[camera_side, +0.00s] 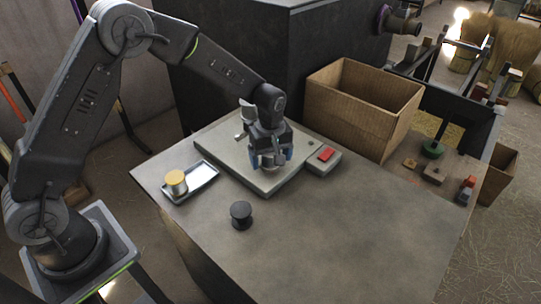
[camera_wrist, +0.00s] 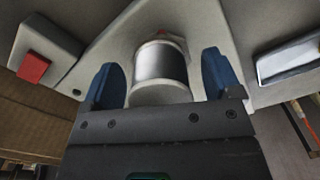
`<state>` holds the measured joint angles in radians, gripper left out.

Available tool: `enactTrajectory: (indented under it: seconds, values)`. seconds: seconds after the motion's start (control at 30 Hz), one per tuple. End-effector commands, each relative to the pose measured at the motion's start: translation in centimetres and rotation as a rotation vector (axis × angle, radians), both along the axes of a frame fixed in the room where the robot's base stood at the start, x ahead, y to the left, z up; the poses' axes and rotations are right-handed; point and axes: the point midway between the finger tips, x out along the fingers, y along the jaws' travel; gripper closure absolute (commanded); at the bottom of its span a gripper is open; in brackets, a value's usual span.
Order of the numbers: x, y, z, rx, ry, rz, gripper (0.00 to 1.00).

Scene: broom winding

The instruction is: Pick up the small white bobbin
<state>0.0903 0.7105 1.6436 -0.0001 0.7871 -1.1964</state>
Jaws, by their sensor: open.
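In the side view my gripper (camera_side: 270,160) is low over the light grey plate (camera_side: 222,150), fingers pointing down. The gripper hides most of the bobbin there; only a pale bit shows below the fingers. The gripper is open.
A small box with a red button (camera_side: 326,154) adjoins the plate. A tray (camera_side: 203,178) with a yellow-topped spool (camera_side: 176,183) lies left. A black spool (camera_side: 241,215) stands in front. A cardboard box (camera_side: 345,120) stands behind right. The front right of the table is clear.

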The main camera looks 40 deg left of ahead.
Motion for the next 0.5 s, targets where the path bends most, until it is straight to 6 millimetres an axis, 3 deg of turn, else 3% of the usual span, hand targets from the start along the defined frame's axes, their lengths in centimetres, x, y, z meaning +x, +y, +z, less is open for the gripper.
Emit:
enactTrajectory:
  seconds: [0.17, 0.5]
  values:
    - [0.0, 0.01, -0.01, 0.0, 0.0, 0.0, 0.16]
    - [0.0, 0.01, 0.02, 0.0, 0.0, 0.0, 0.48]
